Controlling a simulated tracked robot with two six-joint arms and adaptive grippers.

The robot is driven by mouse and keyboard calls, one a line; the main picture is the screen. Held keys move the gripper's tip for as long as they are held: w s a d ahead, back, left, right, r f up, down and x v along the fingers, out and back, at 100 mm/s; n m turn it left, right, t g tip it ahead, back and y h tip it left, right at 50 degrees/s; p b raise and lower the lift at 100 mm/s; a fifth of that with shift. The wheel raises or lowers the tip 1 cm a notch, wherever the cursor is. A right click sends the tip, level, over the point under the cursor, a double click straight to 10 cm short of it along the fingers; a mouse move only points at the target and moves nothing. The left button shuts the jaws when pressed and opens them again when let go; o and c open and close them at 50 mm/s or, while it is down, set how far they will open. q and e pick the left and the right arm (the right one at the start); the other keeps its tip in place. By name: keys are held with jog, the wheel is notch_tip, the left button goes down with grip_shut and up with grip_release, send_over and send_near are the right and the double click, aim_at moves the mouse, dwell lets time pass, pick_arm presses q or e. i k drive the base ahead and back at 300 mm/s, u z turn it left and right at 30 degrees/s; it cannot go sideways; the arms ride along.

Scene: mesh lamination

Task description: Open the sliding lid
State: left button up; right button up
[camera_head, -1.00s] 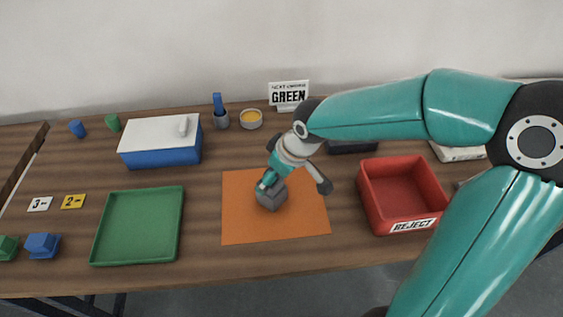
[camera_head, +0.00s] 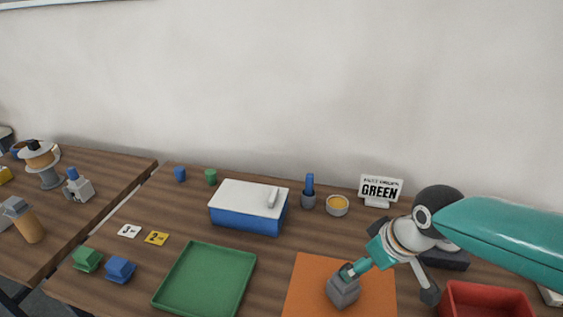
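The blue box (camera_head: 246,221) stands on the table in the middle of the head view. Its flat white lid (camera_head: 240,194) covers the top, with no visible gap. A small pale handle (camera_head: 272,198) stands near the lid's right end. My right gripper (camera_head: 348,277) points down over the orange mat (camera_head: 309,287), to the right of and nearer than the box, and apart from it. A grey block-like shape shows at its tip; whether it is part of the gripper or a separate thing is unclear. My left gripper is out of view.
A green tray (camera_head: 207,309) lies in front of the box. A grey cup with a blue item (camera_head: 308,200), a yellow-filled bowl (camera_head: 337,205) and a GREEN sign (camera_head: 380,191) stand to its right. A red bin (camera_head: 485,288) is at lower right. A side table (camera_head: 68,220) is at left.

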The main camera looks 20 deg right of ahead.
aim_at(258, 199)
jog(key=k, duration=1)
